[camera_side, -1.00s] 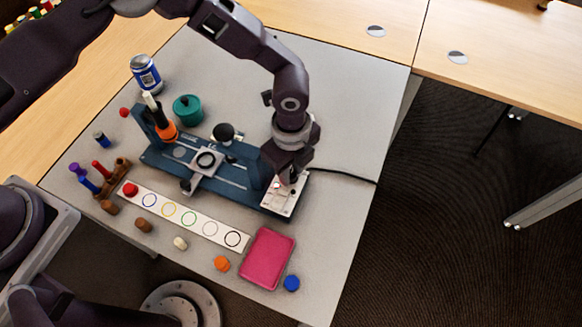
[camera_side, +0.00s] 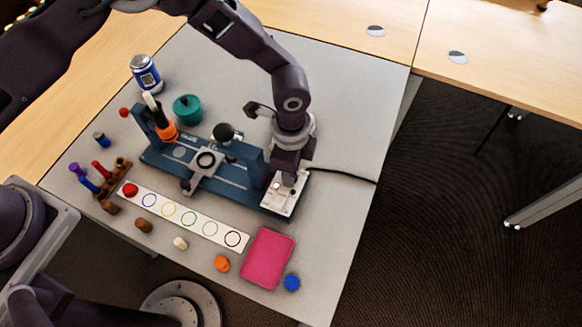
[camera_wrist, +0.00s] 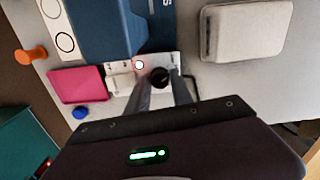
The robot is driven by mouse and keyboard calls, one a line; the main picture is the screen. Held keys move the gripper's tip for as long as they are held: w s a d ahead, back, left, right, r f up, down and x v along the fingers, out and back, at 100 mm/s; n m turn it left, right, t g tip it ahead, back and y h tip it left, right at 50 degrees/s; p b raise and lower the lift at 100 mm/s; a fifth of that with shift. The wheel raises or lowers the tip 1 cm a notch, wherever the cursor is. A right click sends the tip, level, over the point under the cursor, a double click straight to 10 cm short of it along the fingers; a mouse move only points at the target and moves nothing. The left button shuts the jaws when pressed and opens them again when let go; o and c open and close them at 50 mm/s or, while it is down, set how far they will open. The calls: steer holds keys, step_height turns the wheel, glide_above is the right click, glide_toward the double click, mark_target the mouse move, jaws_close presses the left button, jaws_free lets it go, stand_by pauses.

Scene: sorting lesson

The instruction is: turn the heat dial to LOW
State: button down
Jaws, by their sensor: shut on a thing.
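The heat dial (camera_wrist: 159,76) is a small black knob on the white control panel (camera_wrist: 125,68). My gripper (camera_wrist: 162,88) points down at the panel, with one finger on each side of the dial, shut on it. In the side view, my gripper (camera_side: 288,178) is over the panel (camera_side: 279,204) at the right end of the blue machine (camera_side: 232,183), and it hides the dial. A lit round indicator (camera_wrist: 139,65) and a pale switch (camera_wrist: 121,83) sit beside the dial. I cannot read the dial's setting or the LOW mark.
A pink tray (camera_side: 268,258) and a blue cap (camera_side: 292,283) lie in front of the panel. A strip with coloured rings (camera_side: 188,215) runs along the machine's front. A black cable (camera_side: 340,175) leaves to the right. A pale grey box (camera_wrist: 246,30) shows in the wrist view.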

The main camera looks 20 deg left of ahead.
steer(key=shift+n, duration=1.6)
steer(key=c, duration=1.4)
jaws_free()
steer(key=shift+r, duration=0.1)
step_height(320, 180, up, 7)
